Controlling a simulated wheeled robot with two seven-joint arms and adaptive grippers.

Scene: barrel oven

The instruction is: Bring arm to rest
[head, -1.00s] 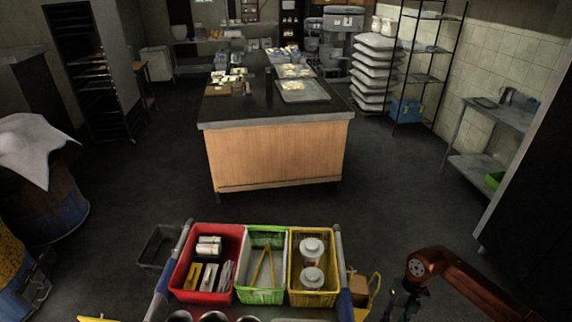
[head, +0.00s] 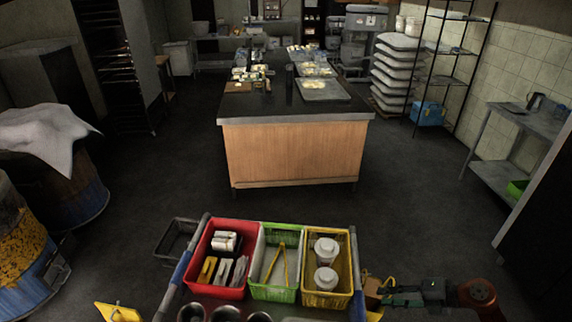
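My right arm comes in at the bottom right, with a red-brown joint and a dark greenish wrist. My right gripper (head: 392,292) points left, close to the right side of the cart (head: 357,275). Its fingers are small, dark and partly mixed in with a yellow item and a small brown box (head: 371,290) at the cart's side. I cannot tell whether they touch these or how wide the fingers are. No held object is clearly visible. My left gripper is not in view.
The cart carries a red bin (head: 208,256), a green bin (head: 274,292) with tongs, and a yellow bin (head: 326,300) with two lidded containers. A wooden-sided counter (head: 295,153) stands ahead. Barrels (head: 78,195) stand left. Dark floor (head: 420,190) is free between cart and counter.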

